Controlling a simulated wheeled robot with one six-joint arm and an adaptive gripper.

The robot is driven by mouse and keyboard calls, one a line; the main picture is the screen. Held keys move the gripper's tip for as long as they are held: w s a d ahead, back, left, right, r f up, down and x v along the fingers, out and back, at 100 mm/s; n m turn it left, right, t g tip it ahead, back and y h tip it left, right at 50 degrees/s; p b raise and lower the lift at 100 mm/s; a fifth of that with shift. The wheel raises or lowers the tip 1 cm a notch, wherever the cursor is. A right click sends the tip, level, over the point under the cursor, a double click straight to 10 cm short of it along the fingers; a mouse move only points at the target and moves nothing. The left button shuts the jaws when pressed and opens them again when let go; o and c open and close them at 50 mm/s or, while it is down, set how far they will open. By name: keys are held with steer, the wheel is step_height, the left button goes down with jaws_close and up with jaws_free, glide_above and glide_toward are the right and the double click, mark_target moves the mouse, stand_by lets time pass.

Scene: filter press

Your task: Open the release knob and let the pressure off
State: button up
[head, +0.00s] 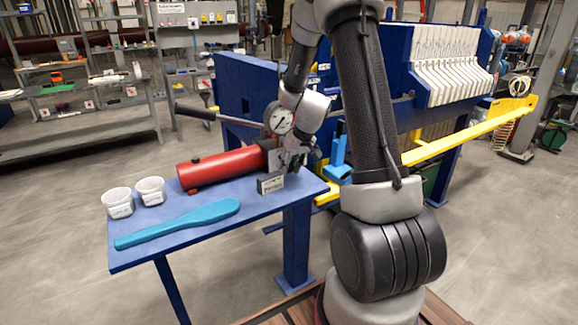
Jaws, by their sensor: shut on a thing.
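A red hand pump (222,168) lies on a blue table, with its dark block at the right end. A round white pressure gauge (280,120) stands above the block, and a long pump lever (196,113) reaches up and to the left. My gripper (292,166) is down at the right end of the pump block. It is shut at the spot of the release knob, which is mostly hidden behind the fingers. The gauge needle is too small to read.
The blue table (150,245) also bears a turquoise paddle (180,222) and two white cups (118,203) (150,190) at its left. The blue filter press with white plates (450,65) and a yellow rail (470,128) stands behind. Grey floor lies open at left.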

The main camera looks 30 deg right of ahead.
stand_by(0.3)
steer(key=o, duration=0.7)
steer(key=v, duration=1.2)
steer(key=shift+d, duration=0.2)
